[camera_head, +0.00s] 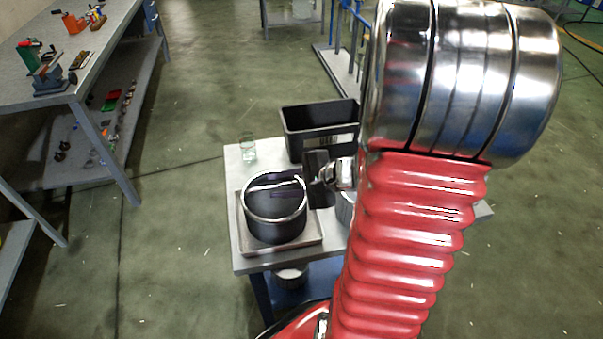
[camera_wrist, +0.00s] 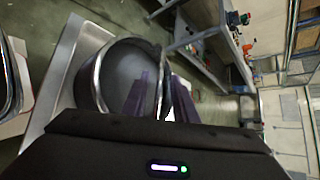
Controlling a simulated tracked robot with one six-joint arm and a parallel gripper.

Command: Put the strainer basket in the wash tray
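A round dark pot-like vessel with a shiny metal rim (camera_head: 275,218) stands upright on a shallow square metal tray (camera_head: 242,248); I take it for the strainer basket, though no mesh shows. In the wrist view this vessel (camera_wrist: 118,72) is seen from above and looks empty. My gripper (camera_wrist: 160,98) is at its rim, with one purple-tinted finger inside and the other outside. I cannot tell whether the fingers press on the wall. In the head view my gripper is at the vessel's right side. A black rectangular open bin (camera_head: 305,145), possibly the wash tray, stands behind it.
A clear glass jar (camera_head: 248,147) stands at the table's back left. A ribbed metal item (camera_head: 345,207) is mostly hidden by my red arm. Another ribbed item (camera_head: 290,277) sits on the lower shelf. A workbench with tools (camera_head: 75,70) stands at left; floor between is clear.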

